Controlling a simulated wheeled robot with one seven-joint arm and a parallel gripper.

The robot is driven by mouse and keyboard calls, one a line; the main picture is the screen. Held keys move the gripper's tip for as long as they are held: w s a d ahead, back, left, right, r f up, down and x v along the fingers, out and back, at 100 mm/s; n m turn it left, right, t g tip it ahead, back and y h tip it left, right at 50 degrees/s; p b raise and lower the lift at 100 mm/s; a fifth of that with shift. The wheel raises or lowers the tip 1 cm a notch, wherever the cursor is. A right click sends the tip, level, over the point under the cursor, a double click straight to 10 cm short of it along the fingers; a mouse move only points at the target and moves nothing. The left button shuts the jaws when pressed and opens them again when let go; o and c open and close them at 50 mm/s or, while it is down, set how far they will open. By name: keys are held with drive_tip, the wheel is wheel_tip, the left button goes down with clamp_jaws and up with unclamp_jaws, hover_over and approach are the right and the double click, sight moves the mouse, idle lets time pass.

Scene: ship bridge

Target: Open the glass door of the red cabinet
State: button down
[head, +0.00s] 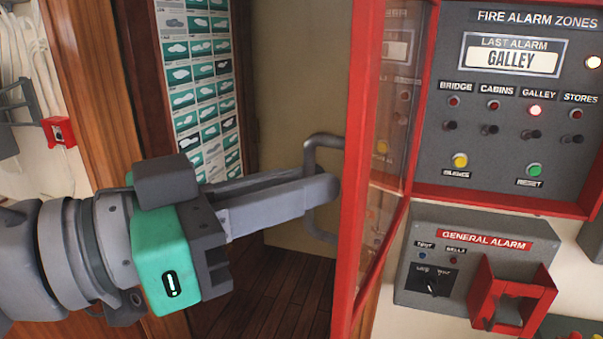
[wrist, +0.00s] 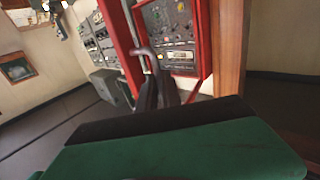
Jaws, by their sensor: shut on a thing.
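The red cabinet (head: 512,208) holds a grey fire alarm panel (head: 500,150) at the right of the head view. Its glass door (head: 386,150) has a red frame (head: 358,170) and stands swung out from the cabinet, seen nearly edge-on. A grey bar handle (head: 318,143) sits on the door's outer side. My gripper (head: 322,190) reaches in from the left and is shut on the handle. In the wrist view the fingers (wrist: 158,88) close around the handle (wrist: 142,52), with the red door edge (wrist: 118,50) beside it. The exact finger contact is partly hidden.
A grey general alarm box (head: 465,262) with a red guard (head: 510,295) is below the cabinet. A wooden post (head: 90,80) and a chart (head: 200,80) stand at the left. A small red box (head: 58,131) is on the left wall. Dark floor shows below my gripper.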

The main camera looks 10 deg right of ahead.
drive_tip(key=shift+d+f, duration=0.1)
drive_tip(key=c, duration=1.7)
unclamp_jaws()
drive_tip(key=shift+w+d, duration=0.15)
drive_tip(key=shift+w, duration=0.05)
drive_tip(key=shift+o, duration=0.8)
drive_tip(key=shift+s, duration=0.1)
drive_tip(key=shift+f, duration=0.1)
